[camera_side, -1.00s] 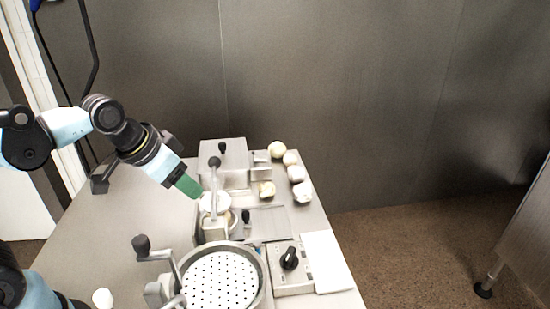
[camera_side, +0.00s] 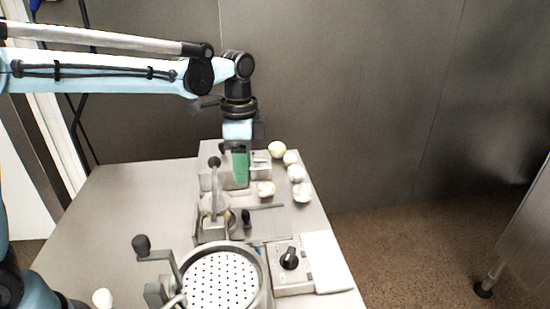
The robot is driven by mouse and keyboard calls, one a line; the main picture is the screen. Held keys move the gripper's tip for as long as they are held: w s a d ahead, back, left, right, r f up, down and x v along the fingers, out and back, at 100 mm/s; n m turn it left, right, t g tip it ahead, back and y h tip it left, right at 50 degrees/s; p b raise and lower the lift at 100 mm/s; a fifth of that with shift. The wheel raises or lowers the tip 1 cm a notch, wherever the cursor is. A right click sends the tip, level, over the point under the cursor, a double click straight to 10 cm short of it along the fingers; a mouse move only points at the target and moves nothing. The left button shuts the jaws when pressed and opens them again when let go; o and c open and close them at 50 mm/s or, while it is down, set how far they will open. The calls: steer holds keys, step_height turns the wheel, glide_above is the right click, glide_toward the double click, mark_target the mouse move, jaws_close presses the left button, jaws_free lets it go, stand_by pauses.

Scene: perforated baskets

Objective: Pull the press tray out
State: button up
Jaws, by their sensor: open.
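The press (camera_side: 213,230) is a small metal unit with an upright lever that ends in a black knob, in the middle of the table. A short black handle (camera_side: 246,216) stands at its right side; I cannot tell if this belongs to the press tray. The tray itself is not clearly distinguishable. My gripper (camera_side: 240,172) has green fingers pointing down. It is open and shows no object between the fingers. In the picture it is above and behind the black handle, in front of the grey metal box (camera_side: 214,172), and it appears apart from the press.
A round perforated basket (camera_side: 220,280) with a crank (camera_side: 157,254) stands in front. A control box with a black dial (camera_side: 289,258) is beside it. Several pale round pieces (camera_side: 296,173) lie at the back right. The table's left side is mostly clear.

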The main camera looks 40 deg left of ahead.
mark_target(246, 213)
steer(key=f, duration=1.1)
steer(key=shift+s+d+f, duration=0.1)
steer(key=shift+s+f, duration=0.1)
steer(key=shift+f, duration=0.15)
jaws_close()
